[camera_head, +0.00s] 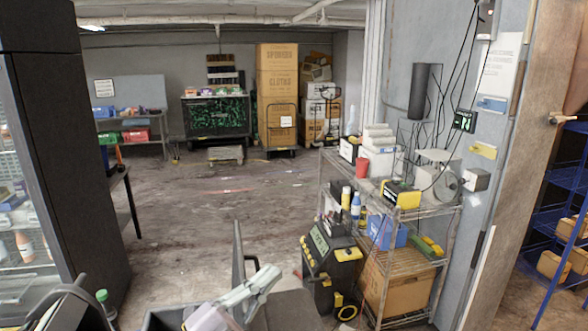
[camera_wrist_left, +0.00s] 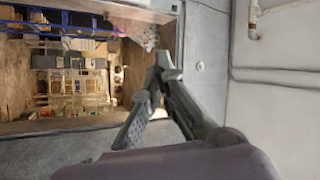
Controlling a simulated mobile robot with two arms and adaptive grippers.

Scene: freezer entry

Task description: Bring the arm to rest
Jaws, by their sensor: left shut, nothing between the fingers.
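My left gripper (camera_head: 240,256) shows at the bottom middle of the head view as a thin dark upright shape, partly mixed up with pale and grey parts around it. In the left wrist view its two dark fingers (camera_wrist_left: 160,72) come together at the tips with nothing between them. The gripper is clear of the shelves and walls seen beyond it. My right gripper is not in view.
A wire shelf cart (camera_head: 400,262) with bottles, boxes and tools stands at the right, beside a black and yellow machine (camera_head: 329,262). A dark cabinet (camera_head: 72,130) stands at the left. Open floor (camera_head: 190,220) lies between them. Blue racks (camera_head: 555,225) show through the right doorway.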

